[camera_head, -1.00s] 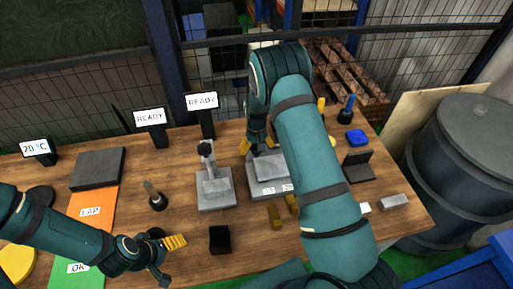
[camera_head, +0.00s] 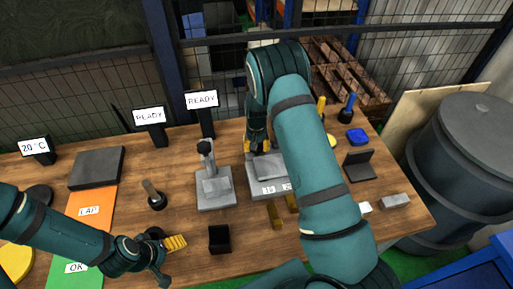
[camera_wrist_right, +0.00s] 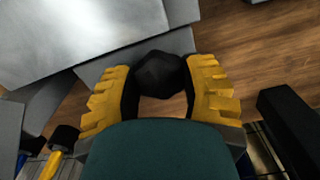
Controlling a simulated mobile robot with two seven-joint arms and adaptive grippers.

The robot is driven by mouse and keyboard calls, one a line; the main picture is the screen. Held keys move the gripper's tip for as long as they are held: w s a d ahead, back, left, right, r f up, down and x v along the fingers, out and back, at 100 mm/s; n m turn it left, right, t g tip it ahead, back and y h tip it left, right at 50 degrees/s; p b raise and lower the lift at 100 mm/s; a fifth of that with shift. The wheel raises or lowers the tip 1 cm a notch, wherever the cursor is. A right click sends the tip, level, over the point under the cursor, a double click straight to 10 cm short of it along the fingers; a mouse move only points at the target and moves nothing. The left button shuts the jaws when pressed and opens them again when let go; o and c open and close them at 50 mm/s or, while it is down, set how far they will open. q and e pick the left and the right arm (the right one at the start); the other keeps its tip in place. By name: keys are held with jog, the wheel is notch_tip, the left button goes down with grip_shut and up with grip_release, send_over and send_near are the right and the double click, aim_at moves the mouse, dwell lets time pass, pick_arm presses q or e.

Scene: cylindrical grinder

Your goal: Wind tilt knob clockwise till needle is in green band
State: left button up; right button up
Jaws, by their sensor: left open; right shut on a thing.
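The tilt knob is a dark, faceted knob (camera_wrist_right: 161,75) on the side of a grey metal block. My right gripper (camera_wrist_right: 160,92) has its yellow fingers on either side of the knob, shut on it. In the head view my right gripper (camera_head: 257,147) is at the back left of the grey device (camera_head: 268,171), partly hidden by my own arm. The device has small white labels (camera_head: 275,188) on its front, too small to read surely. No needle or green band can be made out. My left gripper (camera_head: 168,260) is open and empty above the table's front.
A grey stand (camera_head: 215,195) is left of the device, with a black block (camera_head: 219,239) in front. Two READY signs (camera_head: 201,100) stand behind. Small yellow pieces (camera_head: 276,216) lie in front of the device. A dark barrel (camera_head: 465,150) stands right of the table.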

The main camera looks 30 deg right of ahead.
jog(key=shift+m, duration=0.6)
jog(key=o, duration=1.2)
jog(key=shift+r, duration=0.1)
notch_tip(320, 180, up, 12)
jog(key=shift+f, duration=0.1)
